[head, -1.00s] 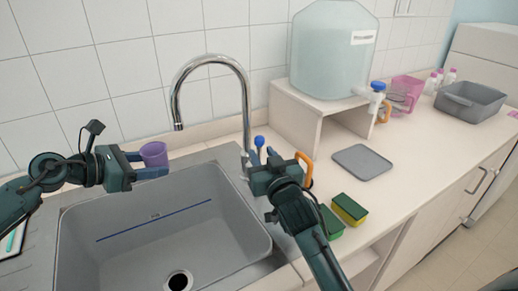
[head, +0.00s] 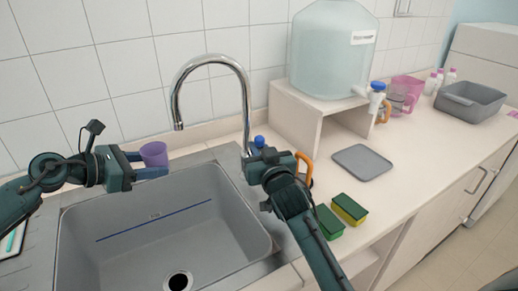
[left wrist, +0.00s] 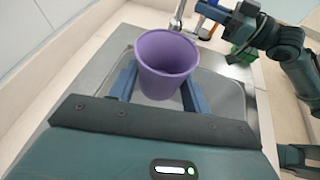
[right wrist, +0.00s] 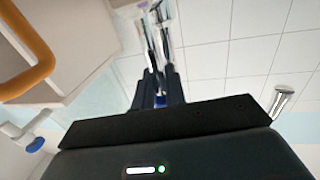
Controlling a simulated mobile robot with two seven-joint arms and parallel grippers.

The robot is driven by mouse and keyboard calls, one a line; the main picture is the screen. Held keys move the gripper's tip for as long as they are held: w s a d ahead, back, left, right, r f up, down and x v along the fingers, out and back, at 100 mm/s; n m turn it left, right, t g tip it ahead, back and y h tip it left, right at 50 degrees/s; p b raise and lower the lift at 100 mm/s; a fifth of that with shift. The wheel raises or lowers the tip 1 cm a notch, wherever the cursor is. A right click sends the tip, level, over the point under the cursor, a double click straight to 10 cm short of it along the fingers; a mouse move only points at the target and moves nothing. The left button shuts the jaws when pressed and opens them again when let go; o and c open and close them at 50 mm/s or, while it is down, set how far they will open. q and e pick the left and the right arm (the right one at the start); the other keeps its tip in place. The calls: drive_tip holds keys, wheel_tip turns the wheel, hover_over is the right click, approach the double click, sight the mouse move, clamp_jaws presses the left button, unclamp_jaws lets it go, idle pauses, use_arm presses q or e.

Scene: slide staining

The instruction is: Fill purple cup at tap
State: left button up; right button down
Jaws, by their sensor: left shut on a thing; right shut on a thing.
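The purple cup (head: 153,154) is upright between the fingers of my left gripper (head: 148,164), at the left rim of the sink. In the left wrist view the cup (left wrist: 167,62) shows its open mouth; its inside looks empty. The chrome tap (head: 247,95) arches over the sink, its spout (head: 178,124) to the right of the cup and apart from it. No water shows under the spout. My right gripper (head: 260,160) is at the tap's base, shut on the tap handle (head: 259,141), whose blue end shows above it. The right wrist view shows the closed fingers (right wrist: 160,95) against it.
The grey sink (head: 160,215) lies below both grippers. A large water container (head: 332,55) stands on a shelf at the back right. An orange handle (head: 304,168) is close beside my right gripper. Two sponges (head: 349,209) and a grey tray (head: 362,162) lie to the right.

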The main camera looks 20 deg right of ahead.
drive_tip(key=shift+d, duration=0.15)
idle(0.4)
drive_tip(key=shift+w+d+f+m+g, duration=0.15)
drive_tip(key=shift+d+f+m+g, duration=0.1)
drive_tip(key=shift+d+m, duration=0.6)
drive_tip(key=shift+w+d+f+m+g, duration=0.2)
drive_tip(key=shift+d+m, duration=0.25)
drive_tip(key=shift+m, duration=0.7)
drive_tip(key=shift+w+d+f+m+g, duration=0.15)
drive_tip(key=shift+d+f+m, duration=0.1)
drive_tip(key=shift+d+m, duration=0.6)
drive_tip(key=shift+a, duration=0.2)
drive_tip(key=c, duration=1.5)
unclamp_jaws()
drive_tip(key=shift+y, duration=0.3)
drive_tip(key=shift+s, duration=0.1)
